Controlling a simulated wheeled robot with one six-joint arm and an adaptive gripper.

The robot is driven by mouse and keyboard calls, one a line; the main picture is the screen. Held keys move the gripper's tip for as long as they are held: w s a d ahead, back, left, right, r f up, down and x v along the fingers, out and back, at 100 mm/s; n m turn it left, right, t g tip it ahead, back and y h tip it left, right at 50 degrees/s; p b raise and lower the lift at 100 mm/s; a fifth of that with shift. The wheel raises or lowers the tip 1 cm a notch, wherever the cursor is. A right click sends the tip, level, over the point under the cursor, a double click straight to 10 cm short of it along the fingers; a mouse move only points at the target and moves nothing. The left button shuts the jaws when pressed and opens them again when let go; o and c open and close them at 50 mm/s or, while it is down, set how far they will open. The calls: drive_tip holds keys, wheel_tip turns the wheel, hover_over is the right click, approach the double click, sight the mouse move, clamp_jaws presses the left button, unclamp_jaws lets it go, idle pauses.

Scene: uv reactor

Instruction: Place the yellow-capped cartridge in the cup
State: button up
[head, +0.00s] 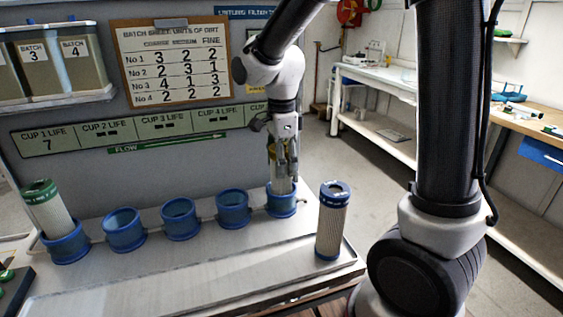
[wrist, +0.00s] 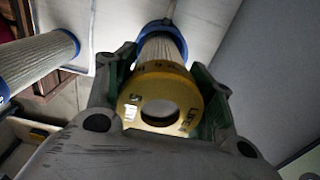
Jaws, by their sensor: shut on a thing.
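The yellow-capped cartridge (wrist: 160,78) has a pale pleated body and a ring-shaped yellow cap with a dark hole. My gripper (head: 284,160) is shut on it, with a finger on each side of the cap in the wrist view. In the head view my gripper points down over the rightmost blue cup (head: 282,203). The cartridge's lower body (head: 283,187) is upright at this cup's mouth, and its lower end appears to be inside the rim. The blue rim also shows around the body in the wrist view (wrist: 150,28). How deep it sits is hidden.
A blue-capped cartridge (head: 333,222) stands just right of the cup. A green-capped cartridge (head: 45,208) leans in the leftmost cup (head: 67,247). Three empty blue cups (head: 179,222) lie between. A panel with a batch sheet (head: 174,62) rises behind. The front tray is clear.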

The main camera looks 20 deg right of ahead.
drive_tip(key=o, duration=1.1)
drive_tip(key=shift+f, duration=0.1)
wheel_tip(320, 180, up, 12)
drive_tip(key=shift+r, duration=0.15)
drive_tip(key=s+d+n+t, duration=0.1)
drive_tip(key=s+d+n, duration=0.4)
drive_tip(key=s+n, duration=0.1)
drive_tip(key=s+d+f+n+t, duration=0.1)
drive_tip(key=s+d+n+t, duration=0.1)
drive_tip(key=s+d+n, duration=0.3)
drive_tip(key=s+d+n+t, duration=0.1)
drive_tip(key=s+d+n, duration=0.4)
drive_tip(key=s+n, duration=0.2)
drive_tip(key=shift+s+f, duration=0.15)
drive_tip(key=shift+s, duration=0.35)
